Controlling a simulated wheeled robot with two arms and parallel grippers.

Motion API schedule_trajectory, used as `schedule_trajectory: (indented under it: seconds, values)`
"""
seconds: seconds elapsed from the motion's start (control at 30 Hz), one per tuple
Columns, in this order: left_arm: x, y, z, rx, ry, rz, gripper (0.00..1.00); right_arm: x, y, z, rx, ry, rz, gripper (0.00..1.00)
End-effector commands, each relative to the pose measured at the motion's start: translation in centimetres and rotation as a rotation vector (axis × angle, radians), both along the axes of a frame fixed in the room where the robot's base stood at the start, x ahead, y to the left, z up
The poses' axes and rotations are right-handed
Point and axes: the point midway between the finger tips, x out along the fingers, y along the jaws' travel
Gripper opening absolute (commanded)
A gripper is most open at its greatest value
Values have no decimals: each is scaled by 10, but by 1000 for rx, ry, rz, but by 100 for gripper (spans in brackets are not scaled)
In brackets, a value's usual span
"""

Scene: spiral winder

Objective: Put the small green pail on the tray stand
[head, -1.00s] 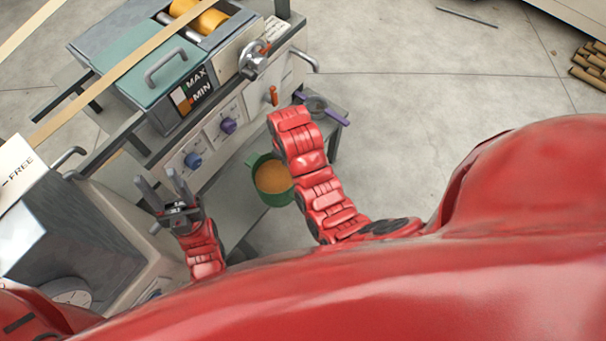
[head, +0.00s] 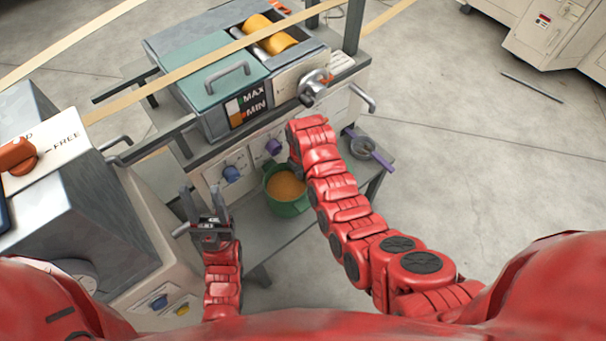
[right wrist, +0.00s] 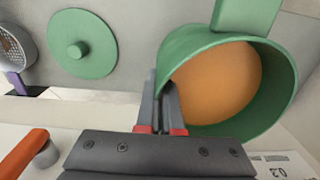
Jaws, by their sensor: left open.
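The small green pail (head: 288,208), with orange-brown contents, is beside the machine's front, over a grey stand (head: 268,238). I cannot tell if it touches the stand, or surely that this is the tray stand. In the right wrist view the pail (right wrist: 190,48) fills the right side, its mouth facing the camera. My right gripper (right wrist: 162,98) is shut on the pail's wall near the rim. In the head view my right arm hides that hand. My left gripper (head: 206,195) is open and empty, left of the pail.
A winding machine (head: 205,90) with knobs and a crank stands behind the pail. A purple-handled strainer (head: 370,150) lies on the stand's right part. A green lid (right wrist: 88,52) lies near the pail. A grey cabinet (head: 75,190) is at left. Open floor is at right.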

Motion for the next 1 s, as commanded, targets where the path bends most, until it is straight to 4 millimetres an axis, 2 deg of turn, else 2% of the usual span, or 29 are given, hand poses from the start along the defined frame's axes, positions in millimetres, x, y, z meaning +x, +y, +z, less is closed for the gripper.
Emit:
schedule_trajectory:
  seconds: [0.17, 0.4, 0.9, 1.0]
  values:
    - [0, 0, 1, 0, 0, 0, 50, 0, 0, -7, 2, 1, 0, 0]
    - [0, 0, 0, 0, 0, 0, 50, -1, 1, -34, 1, 3, 1, 0]
    - [0, 0, -1, 0, 0, 0, 50, 3, 3, -41, 2, -1, 1, 0]
    - [0, 0, -1, 0, 0, 0, 50, 3, 3, -41, 1, 0, 0, 18]
